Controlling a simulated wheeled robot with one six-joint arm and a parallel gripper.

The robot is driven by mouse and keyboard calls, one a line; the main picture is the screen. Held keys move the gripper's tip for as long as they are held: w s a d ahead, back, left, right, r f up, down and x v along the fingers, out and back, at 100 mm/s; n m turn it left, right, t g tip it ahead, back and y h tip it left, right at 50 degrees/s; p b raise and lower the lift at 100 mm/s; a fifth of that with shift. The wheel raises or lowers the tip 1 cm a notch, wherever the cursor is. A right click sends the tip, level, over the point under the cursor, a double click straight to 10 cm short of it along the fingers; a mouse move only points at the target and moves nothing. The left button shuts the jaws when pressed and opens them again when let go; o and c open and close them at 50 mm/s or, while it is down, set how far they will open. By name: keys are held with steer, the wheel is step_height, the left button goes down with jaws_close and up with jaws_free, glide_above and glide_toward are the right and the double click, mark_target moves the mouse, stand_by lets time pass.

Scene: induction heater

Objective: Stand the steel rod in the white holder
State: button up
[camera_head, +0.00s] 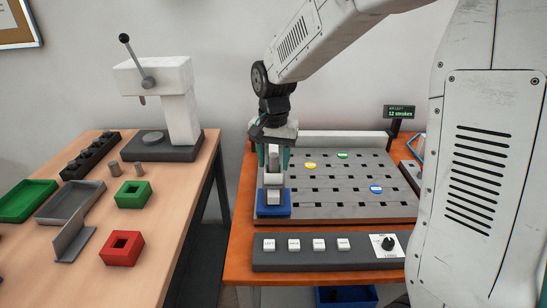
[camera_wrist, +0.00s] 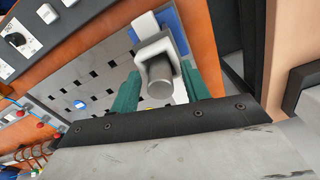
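A grey steel rod (camera_wrist: 158,80) stands end-up in the white holder (camera_wrist: 150,46), whose arms reach around it. The white holder (camera_head: 273,181) sits on a blue base (camera_head: 273,211) at the left front of the perforated grey plate. My gripper (camera_wrist: 160,92) points down over the rod. Its green fingers are on either side of the rod, with a narrow gap showing on each side, so it looks open. In the head view my gripper (camera_head: 273,158) is directly above the holder. The rod's lower end is hidden.
The grey plate (camera_head: 335,210) carries yellow, green and blue discs. A button panel (camera_head: 330,257) lies in front, and a display (camera_head: 398,112) reads "12 strokes". The left table holds a press (camera_head: 178,110), two short grey cylinders (camera_head: 139,169), green and red blocks (camera_head: 122,248) and trays.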

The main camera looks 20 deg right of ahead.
mark_target(274, 155)
step_height(274, 155, up, 13)
steer(key=s+d+f+n, duration=0.1)
steer(key=s+f+n, duration=0.1)
steer(key=s, duration=1.2)
steer(key=s+d+f+n+t, duration=0.1)
steer(key=s+n, duration=0.4)
steer(key=s, duration=0.9)
steer(key=shift+d+f, duration=0.5)
steer(key=shift+f, duration=0.25)
stand_by(0.9)
